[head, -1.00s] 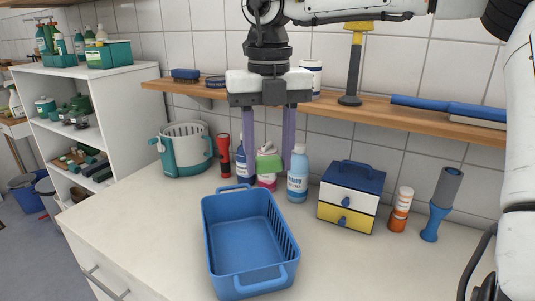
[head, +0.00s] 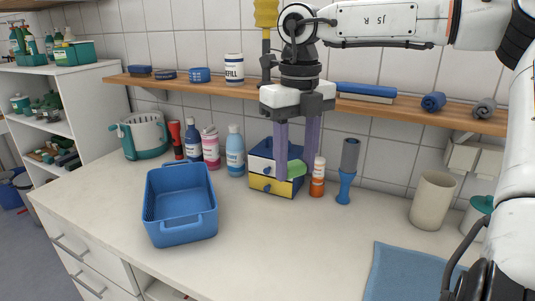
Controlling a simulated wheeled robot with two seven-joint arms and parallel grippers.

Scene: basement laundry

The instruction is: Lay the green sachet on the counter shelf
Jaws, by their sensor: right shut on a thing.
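The green sachet (head: 296,169) is pinched between the fingertips of my right gripper (head: 295,173), which is shut on it. The gripper points down and holds the sachet above the counter, in front of the small drawer box, which it partly hides. The wooden counter shelf (head: 400,111) runs along the tiled wall behind the gripper, higher than the sachet. The gripper body covers part of the shelf. My left gripper is not in view.
The shelf holds a refill tub (head: 234,68), a blue book-like block (head: 366,90), a blue roll (head: 433,102) and a grey roll (head: 484,107). Bottles, an orange jar (head: 318,180) and a blue basket (head: 181,228) stand on the counter (head: 290,245). The counter's front middle is clear.

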